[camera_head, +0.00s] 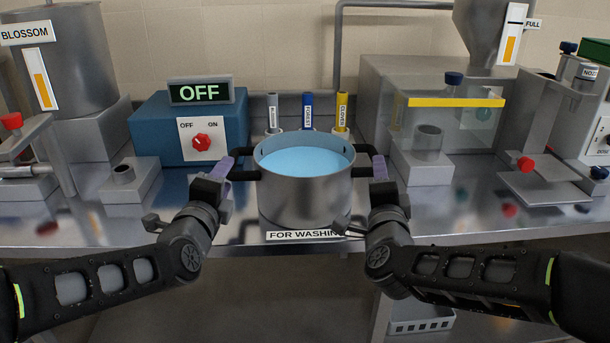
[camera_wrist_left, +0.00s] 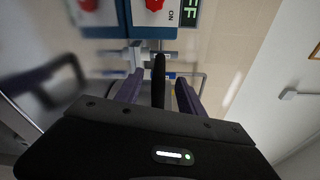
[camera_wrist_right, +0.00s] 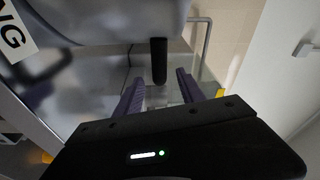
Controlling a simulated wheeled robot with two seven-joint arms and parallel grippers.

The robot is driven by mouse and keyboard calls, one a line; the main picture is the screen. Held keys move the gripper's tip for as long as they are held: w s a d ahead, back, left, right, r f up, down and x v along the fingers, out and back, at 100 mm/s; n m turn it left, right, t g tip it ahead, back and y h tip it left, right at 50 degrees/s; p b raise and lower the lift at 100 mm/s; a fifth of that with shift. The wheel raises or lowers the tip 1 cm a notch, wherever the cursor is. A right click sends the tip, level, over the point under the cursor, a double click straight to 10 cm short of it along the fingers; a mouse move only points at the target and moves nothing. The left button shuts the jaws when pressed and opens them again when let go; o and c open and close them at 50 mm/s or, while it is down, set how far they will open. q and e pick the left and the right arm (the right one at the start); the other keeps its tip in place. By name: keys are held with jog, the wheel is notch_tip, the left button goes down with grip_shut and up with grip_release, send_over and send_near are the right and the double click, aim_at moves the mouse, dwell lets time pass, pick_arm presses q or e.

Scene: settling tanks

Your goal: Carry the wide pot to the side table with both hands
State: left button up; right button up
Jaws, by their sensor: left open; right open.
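The wide pot (camera_head: 305,195) is a steel vessel with light blue liquid in it. It stands upright on the steel bench by a "FOR WASHING" label, with a dark handle on each side. My left gripper (camera_head: 224,172) is open at the left handle; in the left wrist view a dark handle bar (camera_wrist_left: 158,75) lies between its purple fingers. My right gripper (camera_head: 380,172) is open at the right handle; in the right wrist view the handle end (camera_wrist_right: 158,60) shows between and just beyond its fingers. I cannot make out a side table.
Behind the pot stand a blue switch box (camera_head: 172,135) under an "OFF" sign (camera_head: 201,91) and several coloured tubes (camera_head: 307,112). A clear tank (camera_head: 455,120) stands right, a "BLOSSOM" hopper (camera_head: 75,60) left. A white basket (camera_head: 420,322) sits below the bench.

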aim_at(239, 155)
pick_arm(q)
jog(key=shift+w, duration=0.15)
pick_arm(e)
jog(key=shift+w, duration=0.15)
pick_arm(q)
jog(key=w, duration=0.5)
jog(key=w+d, duration=0.1)
jog(key=w, duration=0.1)
jog(key=shift+w+f, duration=0.2)
jog(key=shift+w, duration=0.05)
pick_arm(e)
jog(key=w, duration=0.5)
jog(key=w+d, duration=0.1)
jog(key=w, duration=0.1)
jog(key=shift+w, duration=0.25)
jog(key=shift+r, duration=0.1)
pick_arm(q)
grip_shut()
pick_arm(e)
grip_shut()
pick_arm(q)
jog(key=shift+f, duration=0.1)
pick_arm(e)
jog(key=shift+f, duration=0.25)
